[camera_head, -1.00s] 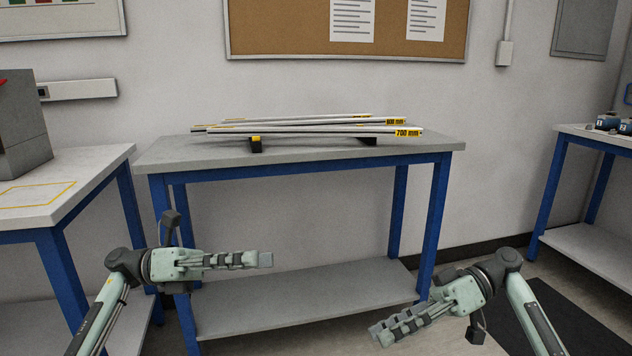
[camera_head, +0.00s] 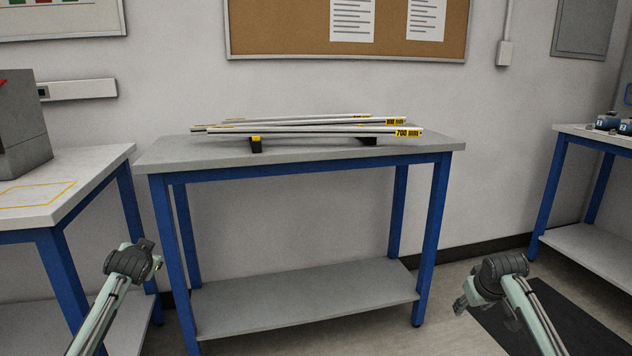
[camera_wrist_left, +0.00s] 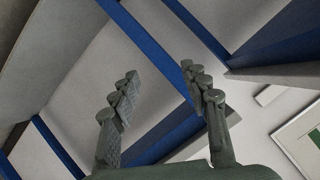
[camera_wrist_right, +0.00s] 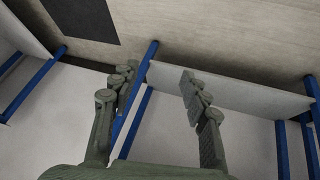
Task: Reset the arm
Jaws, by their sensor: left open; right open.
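My left gripper shows in the left wrist view (camera_wrist_left: 160,95) with its two fingers spread apart and nothing between them. In the head view my left wrist shows at the lower left, with the left fingers hidden from sight. My right gripper shows in the right wrist view (camera_wrist_right: 155,92), also spread and empty. In the head view a small part of the right gripper (camera_head: 465,298) pokes out beside my right wrist at the lower right. Both arms are in front of the table, apart from it.
A grey table (camera_head: 300,153) with blue legs stands ahead, bearing several long profiles (camera_head: 300,131) with yellow labels on dark supports. Another table (camera_head: 60,195) with a grey box (camera_head: 22,125) is at left. A third table (camera_head: 595,135) is at right. The floor between has room.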

